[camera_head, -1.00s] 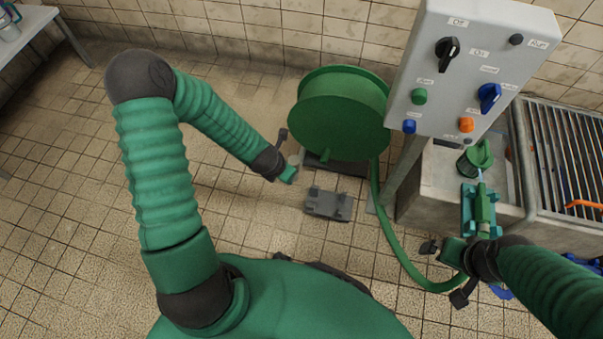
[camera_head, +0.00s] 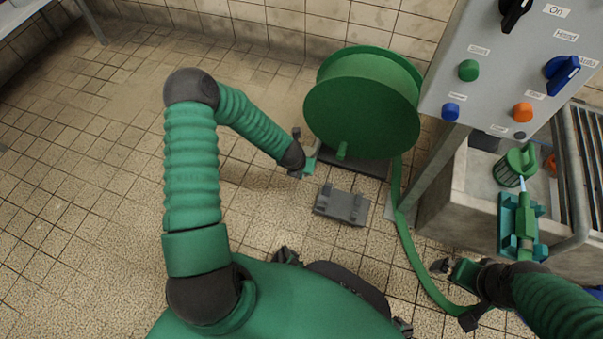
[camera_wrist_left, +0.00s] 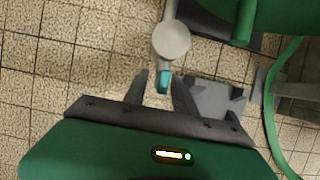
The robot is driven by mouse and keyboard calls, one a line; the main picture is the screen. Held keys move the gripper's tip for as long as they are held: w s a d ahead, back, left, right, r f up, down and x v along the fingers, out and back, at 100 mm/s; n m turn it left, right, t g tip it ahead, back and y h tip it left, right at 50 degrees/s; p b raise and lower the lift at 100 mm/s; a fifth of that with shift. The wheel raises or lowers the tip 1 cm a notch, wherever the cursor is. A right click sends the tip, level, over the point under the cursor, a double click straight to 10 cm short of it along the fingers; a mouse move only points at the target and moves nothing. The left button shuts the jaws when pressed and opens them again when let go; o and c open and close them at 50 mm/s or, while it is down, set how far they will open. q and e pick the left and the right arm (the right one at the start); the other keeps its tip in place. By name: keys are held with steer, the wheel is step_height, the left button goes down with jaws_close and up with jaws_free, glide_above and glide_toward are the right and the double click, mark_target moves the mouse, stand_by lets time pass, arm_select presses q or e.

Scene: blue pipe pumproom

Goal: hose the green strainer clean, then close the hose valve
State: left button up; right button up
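The green strainer (camera_head: 509,170) stands in the grey basin at the right of the head view. A green hose nozzle (camera_head: 526,225) on a teal block points at it, with a thin pale-blue jet between them. My right gripper (camera_head: 455,290) is at the basin's front, beside the green hose (camera_head: 407,240); its grip is unclear. My left gripper (camera_head: 307,161) is beside the hose reel (camera_head: 362,110). In the left wrist view its fingers (camera_wrist_left: 161,88) are open around the teal tip (camera_wrist_left: 164,82) of a grey fitting with a round disc (camera_wrist_left: 171,40), possibly the hose valve.
A grey control panel (camera_head: 490,100) with knobs and buttons stands above the basin (camera_head: 465,185). A metal grating (camera_head: 585,145) lies at the far right. A grey block (camera_head: 342,205) sits on the floor before the reel.

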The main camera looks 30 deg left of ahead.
arm_select(q)
steer(key=shift+w+f, duration=0.2)
steer(key=shift+f, duration=0.2)
jaws_close()
steer(key=shift+r, duration=0.1)
